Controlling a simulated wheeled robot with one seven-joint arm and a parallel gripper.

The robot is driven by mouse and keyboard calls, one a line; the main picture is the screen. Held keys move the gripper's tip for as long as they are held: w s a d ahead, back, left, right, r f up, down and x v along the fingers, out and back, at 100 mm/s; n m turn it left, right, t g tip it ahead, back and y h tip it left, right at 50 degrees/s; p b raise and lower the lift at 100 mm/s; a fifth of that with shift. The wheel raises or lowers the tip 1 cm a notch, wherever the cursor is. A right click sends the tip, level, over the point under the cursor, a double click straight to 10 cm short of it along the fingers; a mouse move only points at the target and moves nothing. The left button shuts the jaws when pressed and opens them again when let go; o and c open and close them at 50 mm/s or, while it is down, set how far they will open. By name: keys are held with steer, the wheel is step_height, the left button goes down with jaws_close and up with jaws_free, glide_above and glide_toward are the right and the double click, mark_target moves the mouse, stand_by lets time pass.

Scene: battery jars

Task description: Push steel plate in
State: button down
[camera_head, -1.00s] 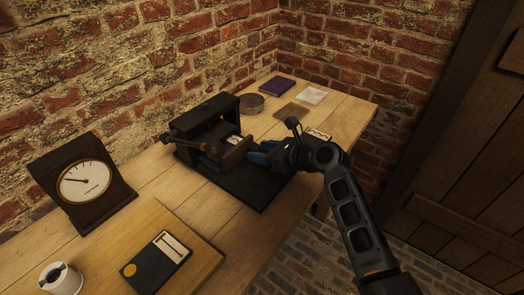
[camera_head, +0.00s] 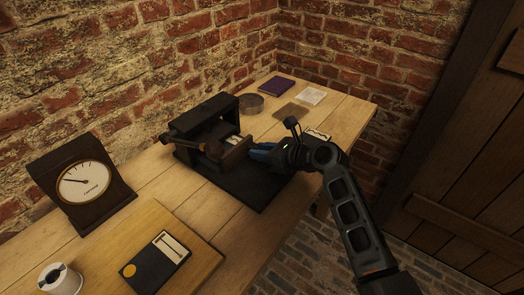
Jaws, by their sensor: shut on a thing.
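A dark press-like device (camera_head: 208,112) stands on a black base (camera_head: 258,189) on the bench. It has a rod with a round knob at its left and a box-like part (camera_head: 237,154) at its front right. A small pale piece (camera_head: 233,141) shows inside its opening; I cannot tell whether this is the steel plate.
A purple book (camera_head: 277,86), a pale sheet (camera_head: 312,96), a brown square (camera_head: 292,112) and a round tin (camera_head: 250,103) lie behind the device. A dial gauge (camera_head: 84,184) and a wooden board (camera_head: 138,245) are at left. Brick walls border the bench.

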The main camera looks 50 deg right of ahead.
mark_target(248, 145)
steer(key=shift+w+p, duration=0.8)
steer(key=shift+w, duration=1.3)
steer(key=c, duration=0.9)
jaws_free()
steer(key=shift+v, duration=3.85)
